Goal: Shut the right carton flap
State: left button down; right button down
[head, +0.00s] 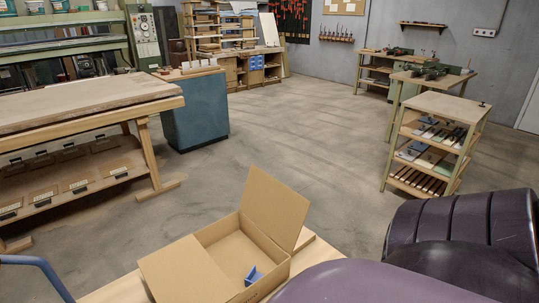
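An open brown carton (243,243) sits at the bottom middle of the head view on a light wooden surface. Its right flap (275,206) stands up, tilted outward at the right side. Its left flap (183,270) lies nearly flat over the left part of the box. A small blue object (253,276) is inside, near the front right. The carton's near edge is partly cut off and partly hidden by my purple arm. Neither of my grippers is in view.
The light wooden surface (112,292) shows around the carton. A blue bar (38,266) curves in at the lower left. A wooden workbench (80,103) stands at left, a shelf cart (437,130) at right.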

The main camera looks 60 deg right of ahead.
aim_at(278, 211)
jog(key=k+l+u, duration=0.1)
jog(key=l, duration=0.3)
jog(key=k+l+u, duration=0.1)
jog(key=l, duration=0.3)
jog(key=k+l+u, duration=0.1)
jog(key=k+l, duration=0.15)
jog(key=l, duration=0.15)
jog(key=k+l+u, duration=0.1)
jog(key=l, duration=0.3)
jog(key=k+l, duration=0.2)
jog(key=l, duration=0.2)
jog(key=k+l, duration=0.25)
jog(key=l, duration=0.15)
jog(key=k+l, duration=0.2)
jog(key=l, duration=0.2)
jog(key=k+l, duration=0.2)
jog(key=l, duration=0.2)
